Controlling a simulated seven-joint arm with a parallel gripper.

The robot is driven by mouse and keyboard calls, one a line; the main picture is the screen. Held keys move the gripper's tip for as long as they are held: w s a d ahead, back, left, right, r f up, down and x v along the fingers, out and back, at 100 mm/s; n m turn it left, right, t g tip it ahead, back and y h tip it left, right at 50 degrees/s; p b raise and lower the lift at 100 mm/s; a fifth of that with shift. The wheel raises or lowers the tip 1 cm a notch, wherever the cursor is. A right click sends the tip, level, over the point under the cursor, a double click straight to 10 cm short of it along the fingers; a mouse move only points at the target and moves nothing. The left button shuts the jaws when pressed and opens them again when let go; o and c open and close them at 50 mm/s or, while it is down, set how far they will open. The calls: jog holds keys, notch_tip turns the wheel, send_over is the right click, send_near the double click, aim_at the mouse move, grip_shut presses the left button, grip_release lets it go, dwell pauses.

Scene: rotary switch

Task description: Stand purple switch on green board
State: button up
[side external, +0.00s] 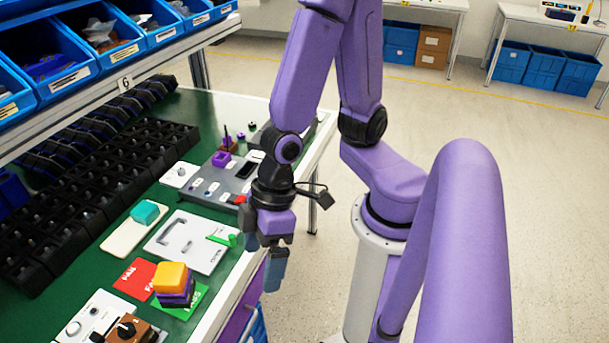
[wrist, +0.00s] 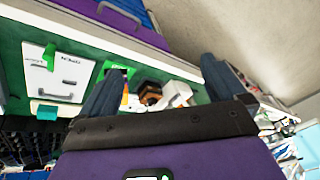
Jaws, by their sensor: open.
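My gripper (side external: 264,258) is open and empty, beside the table's front edge. Its two blue-grey fingers are spread apart in the wrist view (wrist: 160,88). A green board (side external: 193,304) lies flat next to a red board (side external: 134,278) near the front edge. A purple and black piece (side external: 177,297) is stacked under an orange block (side external: 172,276) on the green board, near the red one. I cannot tell whether this purple piece is a switch. Another small purple piece (side external: 221,158) is on the grey fixture. My gripper is apart from all of these.
A white panel (side external: 188,245) with a handle and a green lever lies beyond the boards. A teal block (side external: 145,212) rests on a cream plate. A brown box with a black knob (side external: 127,328) stands at the near end. Black bins (side external: 120,160) line the back.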

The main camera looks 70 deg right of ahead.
jog(key=s+d+r+n+h, duration=0.2)
jog(key=d+r, duration=0.6)
jog(key=d, duration=0.4)
jog(key=shift+s+d+n+g+h, duration=0.3)
jog(key=shift+s+n+h, duration=0.1)
jog(key=shift+n+h, duration=0.4)
jog(key=shift+r, duration=0.1)
